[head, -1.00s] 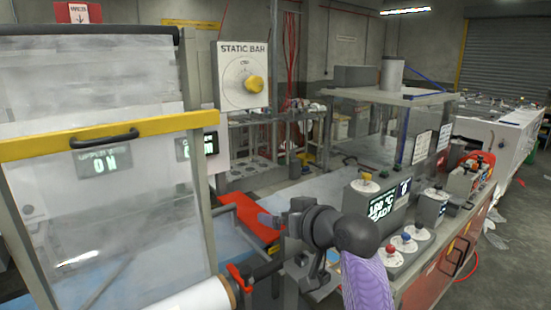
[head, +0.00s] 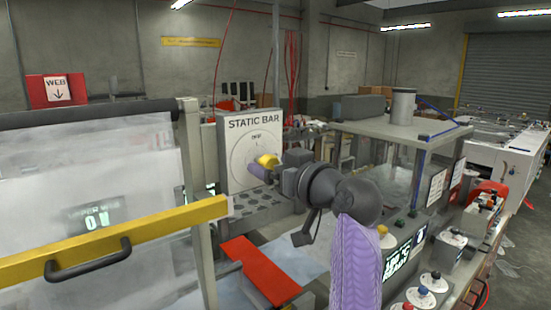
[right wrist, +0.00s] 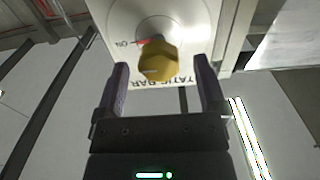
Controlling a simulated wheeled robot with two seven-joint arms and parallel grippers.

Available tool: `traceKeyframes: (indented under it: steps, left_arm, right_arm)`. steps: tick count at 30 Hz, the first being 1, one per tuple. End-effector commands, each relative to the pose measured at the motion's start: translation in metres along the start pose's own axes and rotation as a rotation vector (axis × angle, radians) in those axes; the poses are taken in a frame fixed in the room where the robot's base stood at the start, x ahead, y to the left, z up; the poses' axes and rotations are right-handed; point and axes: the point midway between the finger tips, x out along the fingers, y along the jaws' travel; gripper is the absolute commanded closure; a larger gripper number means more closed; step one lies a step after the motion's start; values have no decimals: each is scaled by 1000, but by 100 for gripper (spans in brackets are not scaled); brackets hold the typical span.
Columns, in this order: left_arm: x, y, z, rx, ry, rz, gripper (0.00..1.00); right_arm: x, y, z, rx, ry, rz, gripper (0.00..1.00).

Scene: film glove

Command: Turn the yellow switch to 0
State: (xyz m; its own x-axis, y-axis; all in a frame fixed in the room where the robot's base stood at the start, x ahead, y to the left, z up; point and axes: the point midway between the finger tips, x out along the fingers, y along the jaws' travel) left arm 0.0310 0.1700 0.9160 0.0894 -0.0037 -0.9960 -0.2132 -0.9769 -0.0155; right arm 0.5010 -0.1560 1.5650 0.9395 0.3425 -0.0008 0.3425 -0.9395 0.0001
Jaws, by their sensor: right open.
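The yellow switch (head: 268,160) is a knob on a white panel (head: 240,135) labelled STATIC BAR. In the right wrist view the yellow knob (right wrist: 158,62) shows large, with a small red mark and lettering beside it on the dial. My right gripper (head: 262,172) is at the panel, its fingers close to the knob. In the right wrist view the gripper's two purple fingers (right wrist: 160,85) are open, one on each side of the knob's lower part, with gaps between; it is not gripped. The left gripper does not show.
A yellow bar with a black handle (head: 110,245) crosses the clear guard at left. A red bar (head: 262,270) lies below the panel. A clear-walled box (head: 395,135) and control boxes with coloured buttons (head: 425,292) stand at right.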

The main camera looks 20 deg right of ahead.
Motion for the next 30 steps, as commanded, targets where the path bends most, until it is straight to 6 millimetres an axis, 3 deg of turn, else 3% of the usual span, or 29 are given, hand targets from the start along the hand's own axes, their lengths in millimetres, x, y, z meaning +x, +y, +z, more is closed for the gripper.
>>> traceKeyframes:
  steps: [6,7,19,30]
  left_arm:
    - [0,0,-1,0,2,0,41]
    - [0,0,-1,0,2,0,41]
    - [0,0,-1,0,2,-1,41]
    - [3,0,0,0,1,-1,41]
  right_arm:
    - [1,0,1,0,0,0,10]
    - [1,0,1,0,0,0,15]
    - [0,0,0,0,0,0,99]
    - [0,1,1,-66,0,3,100]
